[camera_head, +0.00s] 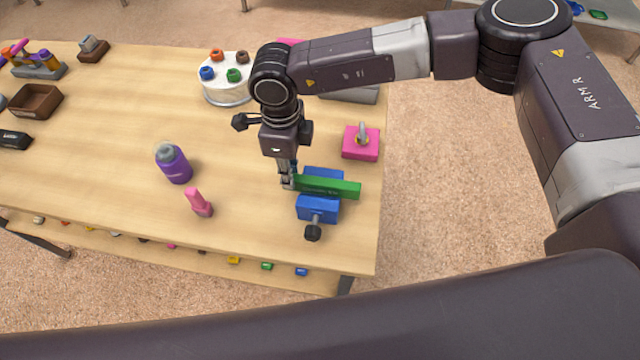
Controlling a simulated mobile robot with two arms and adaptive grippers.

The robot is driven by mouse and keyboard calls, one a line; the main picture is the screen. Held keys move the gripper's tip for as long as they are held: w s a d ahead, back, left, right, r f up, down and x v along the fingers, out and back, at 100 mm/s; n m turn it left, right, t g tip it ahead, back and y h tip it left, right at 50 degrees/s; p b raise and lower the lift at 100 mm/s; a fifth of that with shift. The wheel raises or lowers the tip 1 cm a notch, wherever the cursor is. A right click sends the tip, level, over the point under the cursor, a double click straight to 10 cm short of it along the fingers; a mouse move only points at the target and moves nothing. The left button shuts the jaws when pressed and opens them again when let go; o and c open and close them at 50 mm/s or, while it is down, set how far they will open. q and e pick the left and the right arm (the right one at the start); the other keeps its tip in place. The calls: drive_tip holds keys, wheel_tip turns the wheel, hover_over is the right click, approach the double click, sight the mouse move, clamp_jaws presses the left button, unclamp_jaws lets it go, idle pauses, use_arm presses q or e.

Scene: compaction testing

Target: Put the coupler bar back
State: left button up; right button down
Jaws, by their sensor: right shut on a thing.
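A long green bar (335,188), which I take to be the coupler bar, lies level across the blue vise (317,209), between its two blue blocks as far as I can see. My right gripper (288,182) points down and is shut on the bar's left end. Its fingers are small and partly hidden here. I cannot tell whether the vise's blocks touch the bar. The vise's dark knob (313,233) faces the table's front edge. My left gripper is out of view.
A pink block with a grey peg (361,143) stands behind the vise. A white round stand with coloured pieces (226,90) is farther back. The table's right edge is close to the vise.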

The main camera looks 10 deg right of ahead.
drive_tip(key=shift+r, duration=0.35)
drive_tip(key=shift+r, duration=0.35)
drive_tip(key=shift+r, duration=0.1)
wheel_tip(320, 180, up, 8)
drive_tip(key=p, duration=0.2)
drive_tip(key=shift+f, duration=0.25)
drive_tip(key=shift+d, duration=0.1)
idle(0.7)
